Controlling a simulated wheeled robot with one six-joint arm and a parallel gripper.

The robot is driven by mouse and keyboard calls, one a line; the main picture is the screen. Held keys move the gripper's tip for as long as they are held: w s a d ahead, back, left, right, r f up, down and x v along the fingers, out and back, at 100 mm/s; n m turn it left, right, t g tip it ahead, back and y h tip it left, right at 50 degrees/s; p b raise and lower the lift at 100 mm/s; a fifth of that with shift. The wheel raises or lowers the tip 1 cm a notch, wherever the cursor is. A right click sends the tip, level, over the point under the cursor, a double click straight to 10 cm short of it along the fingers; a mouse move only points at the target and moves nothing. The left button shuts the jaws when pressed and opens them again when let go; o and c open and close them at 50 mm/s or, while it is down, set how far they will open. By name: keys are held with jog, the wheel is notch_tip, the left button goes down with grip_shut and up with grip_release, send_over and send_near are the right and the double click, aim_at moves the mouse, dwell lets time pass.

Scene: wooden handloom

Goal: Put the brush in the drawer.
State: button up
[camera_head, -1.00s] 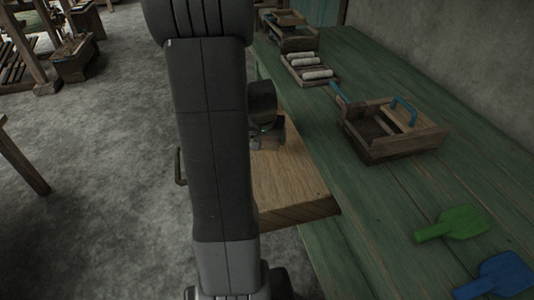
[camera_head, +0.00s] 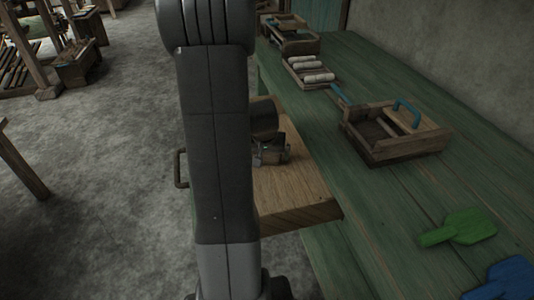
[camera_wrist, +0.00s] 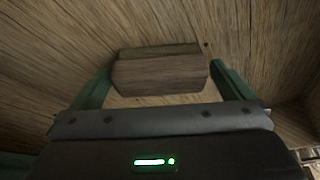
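The brush (camera_wrist: 160,75), a wooden block with a darker top strip, sits between the two green fingers of my gripper (camera_wrist: 160,80) in the wrist view. Both fingertips appear to press its ends. Wooden boards lie behind it, with a corner at the right. In the head view my gripper (camera_head: 272,152) is over the pulled-out wooden drawer (camera_head: 295,200), low and close to its wood. The drawer juts left from the green bench, and its handle (camera_head: 181,168) shows left of my arm. My arm hides much of the drawer, and the brush cannot be made out in the head view.
On the green bench (camera_head: 375,235) stand a wooden box with a blue handle (camera_head: 385,150) and a tray of pale rolls (camera_head: 310,75). A green paddle-like tool (camera_head: 460,228) and a blue one (camera_head: 508,278) lie at the lower right. Grey floor is open at left.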

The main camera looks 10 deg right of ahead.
jog(key=shift+r, duration=0.1)
jog(key=shift+r+p, duration=0.25)
jog(key=shift+p, duration=0.05)
jog(key=p+v, duration=0.2)
jog(key=v, duration=0.9)
jog(key=shift+r+p, duration=0.35)
jog(key=shift+p, duration=0.05)
jog(key=shift+s+f, duration=0.1)
jog(key=shift+s, duration=0.05)
